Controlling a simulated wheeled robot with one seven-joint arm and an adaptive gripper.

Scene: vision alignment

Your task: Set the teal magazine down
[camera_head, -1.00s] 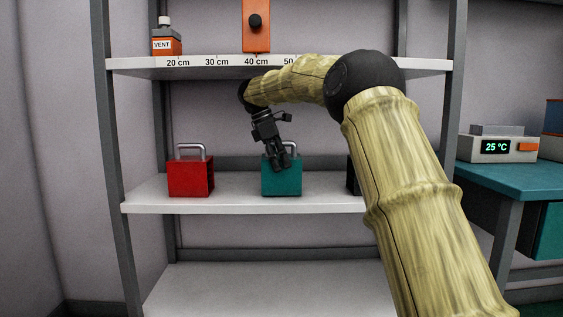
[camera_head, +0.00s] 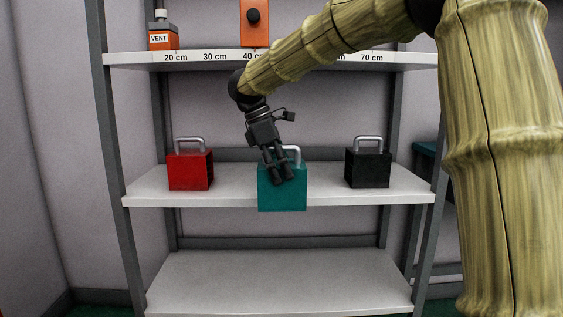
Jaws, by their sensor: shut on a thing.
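The teal magazine (camera_head: 291,198) is a teal block with a silver handle on top. It is upright in the middle of the view, between the red and black blocks. Its lower edge overlaps the front edge of the middle shelf (camera_head: 235,199), so it appears pulled forward of the other blocks. Whether it touches the shelf is hard to tell. My gripper (camera_head: 279,174) reaches down from above and is shut on the magazine at its handle. The fingers hide part of the handle and of the block's front.
A red block (camera_head: 190,171) stands on the middle shelf to the left and a black block (camera_head: 368,170) to the right. The top shelf (camera_head: 135,58) holds an orange VENT bottle (camera_head: 162,39) and an orange panel (camera_head: 254,24). The bottom shelf (camera_head: 280,282) is empty.

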